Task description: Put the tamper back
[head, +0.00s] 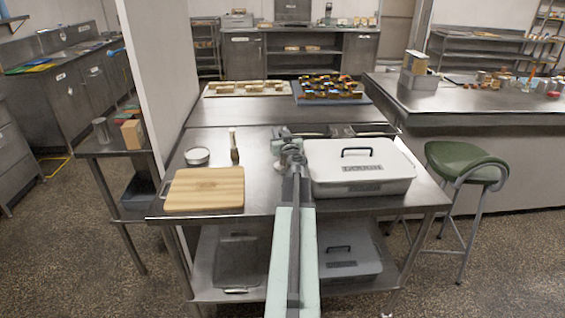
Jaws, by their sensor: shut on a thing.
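My gripper (290,140) is over the middle of the steel table (265,205), just left of the white dough box. It is shut on a small grey thing, which I take to be the tamper; my gripper and arm hide most of it. I cannot tell whether it touches the table.
A lidded dough box (360,168) stands close on the right. A wooden board (205,190), a round white tin (197,156) and an upright wooden-handled tool (234,147) are on the left. Dark pans (370,130) lie behind. A green stool (462,165) stands at right.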

